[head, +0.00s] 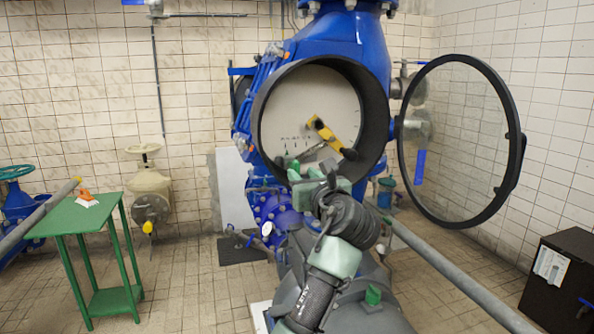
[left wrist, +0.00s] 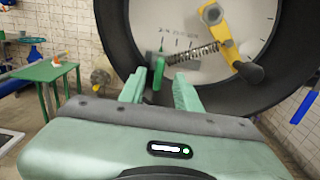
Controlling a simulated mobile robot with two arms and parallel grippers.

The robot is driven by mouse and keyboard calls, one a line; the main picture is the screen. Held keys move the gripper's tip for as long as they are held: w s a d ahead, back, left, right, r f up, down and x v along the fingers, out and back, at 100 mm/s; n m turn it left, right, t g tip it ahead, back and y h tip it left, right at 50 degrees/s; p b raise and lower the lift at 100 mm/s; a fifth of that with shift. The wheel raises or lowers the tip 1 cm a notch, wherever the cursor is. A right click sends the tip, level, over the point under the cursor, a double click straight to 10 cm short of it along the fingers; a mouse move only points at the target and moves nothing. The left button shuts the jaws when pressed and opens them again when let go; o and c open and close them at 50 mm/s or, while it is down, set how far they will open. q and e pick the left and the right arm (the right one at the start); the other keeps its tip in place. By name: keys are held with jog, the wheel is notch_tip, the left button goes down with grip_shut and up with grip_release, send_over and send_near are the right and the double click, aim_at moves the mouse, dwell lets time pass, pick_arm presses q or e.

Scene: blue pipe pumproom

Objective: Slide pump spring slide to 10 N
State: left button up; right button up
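The round pump housing (head: 378,118) has a pale dial face (head: 312,103) with a row of small marks, too small to read. A dark green slide (left wrist: 158,73) sits low on the face, at the left end of a coiled spring (left wrist: 197,53). The spring runs up right to a yellow lever (left wrist: 226,42) with a black handle (head: 349,154). My left gripper (left wrist: 160,92) is at the lower front of the housing. Its pale green fingers stand apart, one on each side of the slide, with gaps visible. In the head view, my wrist partly hides this area. My right gripper is not in view.
A round glass door (head: 510,135) stands swung open to the right. A green table (head: 72,216) with a small orange item (head: 86,194) is at left. A grey rail (head: 450,268) crosses at lower right. A dark cabinet (head: 560,285) stands far right.

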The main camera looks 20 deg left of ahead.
aim_at(298, 171)
pick_arm(q)
jog(key=x, duration=0.5)
jog(key=shift+w+a+p, duration=0.1)
jog(key=shift+p, duration=0.3)
grip_shut()
jog(key=shift+f, duration=0.1)
dwell(0.9)
